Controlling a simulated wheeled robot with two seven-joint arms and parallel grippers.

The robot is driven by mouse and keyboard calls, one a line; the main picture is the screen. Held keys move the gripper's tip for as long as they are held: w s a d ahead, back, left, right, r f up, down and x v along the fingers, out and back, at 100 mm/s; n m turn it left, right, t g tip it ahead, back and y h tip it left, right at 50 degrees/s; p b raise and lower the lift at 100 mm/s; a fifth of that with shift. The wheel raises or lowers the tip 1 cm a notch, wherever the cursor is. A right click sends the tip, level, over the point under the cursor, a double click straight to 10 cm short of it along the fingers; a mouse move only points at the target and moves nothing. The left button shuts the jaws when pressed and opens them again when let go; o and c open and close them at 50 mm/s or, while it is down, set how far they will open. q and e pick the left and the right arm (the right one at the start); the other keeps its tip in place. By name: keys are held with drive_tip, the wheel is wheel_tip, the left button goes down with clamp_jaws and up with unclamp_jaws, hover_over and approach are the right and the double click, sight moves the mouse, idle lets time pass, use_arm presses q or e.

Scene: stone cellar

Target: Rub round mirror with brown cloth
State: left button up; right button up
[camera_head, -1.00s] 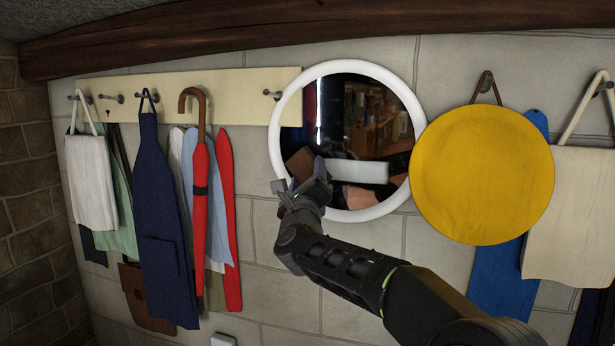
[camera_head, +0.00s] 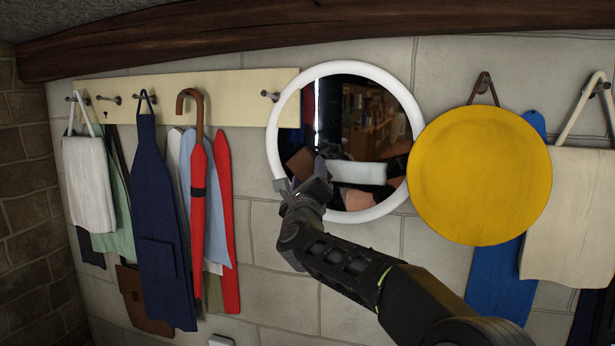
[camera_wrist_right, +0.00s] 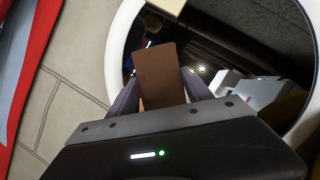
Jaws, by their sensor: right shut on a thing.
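The round mirror (camera_head: 349,118) hangs on the stone wall in a white ring frame; it also shows in the wrist view (camera_wrist_right: 232,50). My right gripper (camera_head: 310,180) is at the mirror's lower left. It is shut on the brown cloth (camera_head: 300,162), a flat brown piece that sticks out between the fingers in the wrist view (camera_wrist_right: 161,75). The cloth is in front of the glass, and a brown reflection shows above it. I cannot tell whether the cloth touches the glass. My left gripper is not in view.
A yellow round hat (camera_head: 480,175) hangs close to the mirror's right. A peg board (camera_head: 235,95) on the left carries a dark blue apron (camera_head: 160,220), a red umbrella (camera_head: 199,195) and a white bag (camera_head: 89,180). Bare wall (camera_head: 270,285) lies below the mirror.

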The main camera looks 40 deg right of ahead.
sight(338, 168)
drive_tip(key=s+d+b, duration=0.1)
drive_tip(key=s+b, duration=0.2)
drive_tip(key=shift+d, duration=0.4)
drive_tip(key=shift+s+d+f+b, duration=0.1)
drive_tip(key=shift+s+d+b, duration=0.45)
drive_tip(key=shift+s+b, duration=0.25)
drive_tip(key=shift+s+d+b, duration=0.4)
drive_tip(key=shift+d+b, duration=0.05)
drive_tip(key=shift+b, duration=0.1)
drive_tip(key=shift+s+d, duration=0.1)
drive_tip(key=shift+s, duration=0.05)
